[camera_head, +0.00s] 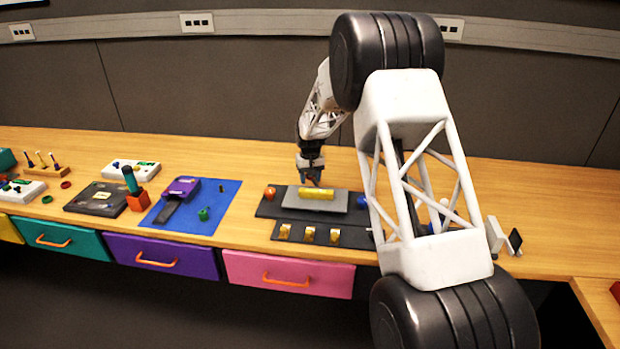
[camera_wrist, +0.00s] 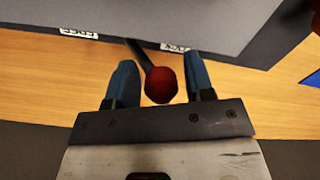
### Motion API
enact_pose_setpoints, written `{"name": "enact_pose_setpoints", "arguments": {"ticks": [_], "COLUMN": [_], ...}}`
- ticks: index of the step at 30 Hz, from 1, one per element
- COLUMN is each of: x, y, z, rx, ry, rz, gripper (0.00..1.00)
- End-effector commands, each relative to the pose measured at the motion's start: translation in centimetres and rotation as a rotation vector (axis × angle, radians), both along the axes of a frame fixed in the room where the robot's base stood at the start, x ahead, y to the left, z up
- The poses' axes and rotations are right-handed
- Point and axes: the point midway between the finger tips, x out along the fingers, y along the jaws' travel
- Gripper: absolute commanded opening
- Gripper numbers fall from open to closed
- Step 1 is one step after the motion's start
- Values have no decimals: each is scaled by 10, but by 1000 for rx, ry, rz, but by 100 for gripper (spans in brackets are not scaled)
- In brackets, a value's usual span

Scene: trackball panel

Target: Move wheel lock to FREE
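The wheel lock lever shows in the wrist view as a dark shaft with a red ball knob (camera_wrist: 160,85). The shaft leans from the grey panel face (camera_wrist: 200,20). Two white labels sit at the panel's edge, upside down in this view: one at left seems to read FREE (camera_wrist: 78,33), one at right, partly hidden, seems to read LOCK (camera_wrist: 174,47). My gripper (camera_wrist: 160,80) is open, its blue fingers on either side of the knob with small gaps showing. In the head view my gripper (camera_head: 309,178) is at the far edge of the panel; the lever cannot be made out there.
The panel carries a yellow roller (camera_head: 316,193), an orange knob (camera_head: 269,192) and a blue knob (camera_head: 362,202). A dark strip with yellow pieces (camera_head: 309,234) lies in front. A blue mat (camera_head: 215,215) is at left. Bare wooden table lies behind the panel.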

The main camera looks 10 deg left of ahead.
Motion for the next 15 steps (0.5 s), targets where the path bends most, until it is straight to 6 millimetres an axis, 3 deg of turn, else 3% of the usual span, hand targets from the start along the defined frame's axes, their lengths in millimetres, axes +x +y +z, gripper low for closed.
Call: {"name": "enact_pose_setpoints", "arguments": {"ticks": [1, 9, 15], "x": [0, -1, -1], "y": [0, 1, 2], "z": [0, 0, 0], "rx": [0, 1, 6], "ry": [0, 0, 1], "rz": [0, 1, 1], "gripper": [40, 0, 0]}}
